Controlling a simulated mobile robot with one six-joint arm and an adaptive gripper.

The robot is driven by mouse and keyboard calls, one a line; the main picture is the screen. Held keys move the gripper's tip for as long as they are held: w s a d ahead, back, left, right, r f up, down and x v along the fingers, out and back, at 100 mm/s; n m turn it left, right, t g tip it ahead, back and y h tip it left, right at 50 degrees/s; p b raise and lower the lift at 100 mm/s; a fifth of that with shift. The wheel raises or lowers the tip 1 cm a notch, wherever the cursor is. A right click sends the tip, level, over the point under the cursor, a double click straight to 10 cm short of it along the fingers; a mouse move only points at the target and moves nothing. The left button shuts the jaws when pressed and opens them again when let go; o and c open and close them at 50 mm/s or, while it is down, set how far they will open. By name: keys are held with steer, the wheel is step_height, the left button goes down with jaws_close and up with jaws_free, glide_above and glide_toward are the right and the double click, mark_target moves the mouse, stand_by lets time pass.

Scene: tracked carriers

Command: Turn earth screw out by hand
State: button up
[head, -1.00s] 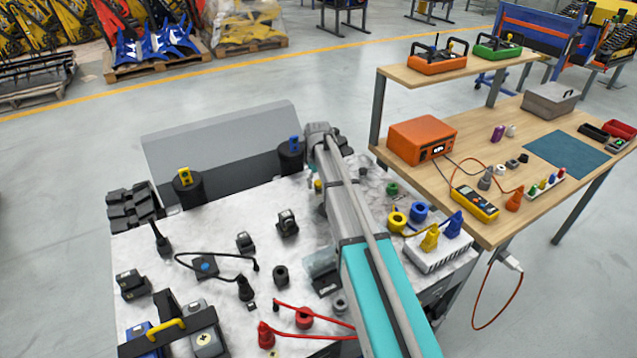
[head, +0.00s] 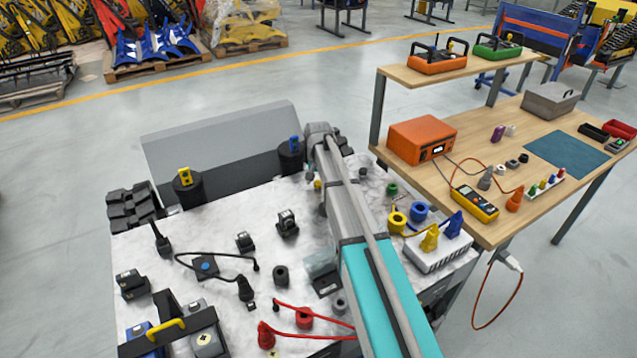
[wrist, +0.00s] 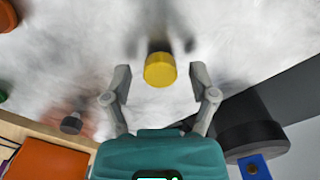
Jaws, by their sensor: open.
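A yellow round knob, taken as the earth screw (wrist: 160,70), stands on the pale mottled top in the wrist view. My gripper (wrist: 161,82) is open, with one finger on each side of the knob. Clear gaps show between the fingers and the knob, so they look apart from it. In the head view a small bit of yellow, likely the same screw (head: 318,184), shows at the left edge of my arm. My arm hides most of the gripper there.
A black cylinder with a blue connector (head: 291,157) stands close by. Sockets, cables and red plugs (head: 304,317) lie across the pale top (head: 225,220). The wooden bench (head: 500,215) with an orange box (head: 422,139) is to the right.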

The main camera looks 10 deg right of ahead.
steer(key=m, duration=0.9)
steer(key=shift+m, duration=0.3)
steer(key=shift+c, duration=0.2)
stand_by(0.4)
steer(key=c, duration=0.9)
